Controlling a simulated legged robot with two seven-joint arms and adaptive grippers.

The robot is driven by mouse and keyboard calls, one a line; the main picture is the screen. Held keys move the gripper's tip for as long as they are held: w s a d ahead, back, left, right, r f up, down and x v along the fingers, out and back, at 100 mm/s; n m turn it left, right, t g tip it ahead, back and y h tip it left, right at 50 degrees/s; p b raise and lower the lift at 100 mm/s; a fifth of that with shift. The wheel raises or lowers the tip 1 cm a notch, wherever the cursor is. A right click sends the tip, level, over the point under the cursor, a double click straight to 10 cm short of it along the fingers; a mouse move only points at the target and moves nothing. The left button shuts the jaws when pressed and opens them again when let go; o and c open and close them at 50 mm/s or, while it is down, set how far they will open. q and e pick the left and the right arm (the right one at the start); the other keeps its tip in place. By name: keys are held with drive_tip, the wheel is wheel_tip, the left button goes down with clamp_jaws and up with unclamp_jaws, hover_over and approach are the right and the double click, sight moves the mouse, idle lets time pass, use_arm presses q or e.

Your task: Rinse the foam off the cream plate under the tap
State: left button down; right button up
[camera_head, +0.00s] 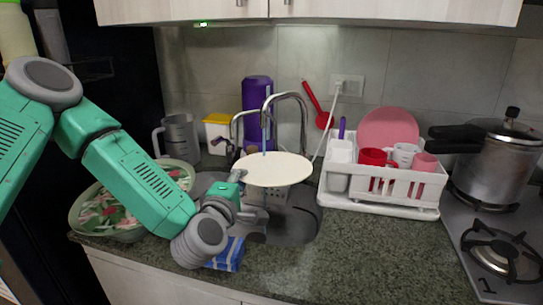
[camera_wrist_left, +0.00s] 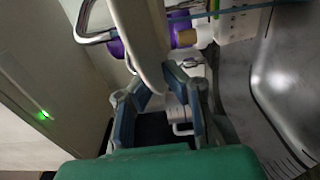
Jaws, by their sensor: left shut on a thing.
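The cream plate (camera_head: 278,170) is held over the sink (camera_head: 300,225), below the curved metal tap (camera_head: 288,97). A thin blue line like a water stream runs from the tap down to the plate. No foam can be made out on the visible face. My left gripper (camera_head: 241,187) is shut on the plate's near left rim. In the left wrist view the plate (camera_wrist_left: 138,35) is seen nearly edge-on between the fingers (camera_wrist_left: 160,84). My right gripper is out of view.
A white dish rack (camera_head: 385,203) with cups and a pink plate (camera_head: 388,128) stands right of the sink. A bowl (camera_head: 120,234) is at left, behind my arm. A blue sponge-like item (camera_head: 231,256) lies by the front edge. A pressure cooker (camera_head: 497,160) sits on the stove.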

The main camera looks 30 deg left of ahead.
use_arm(q)
drive_tip(key=s+d+r+p, duration=0.1)
drive_tip(key=s+d+r, duration=0.2)
drive_tip(key=shift+s+d+r+p, duration=0.15)
drive_tip(key=shift+d+r+p, duration=0.05)
drive_tip(key=shift+r+p, duration=0.2)
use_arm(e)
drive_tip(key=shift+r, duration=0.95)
use_arm(q)
drive_tip(key=shift+d, duration=0.1)
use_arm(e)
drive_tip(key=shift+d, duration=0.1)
use_arm(q)
drive_tip(key=shift+d+r, duration=0.1)
drive_tip(key=shift+d, duration=0.15)
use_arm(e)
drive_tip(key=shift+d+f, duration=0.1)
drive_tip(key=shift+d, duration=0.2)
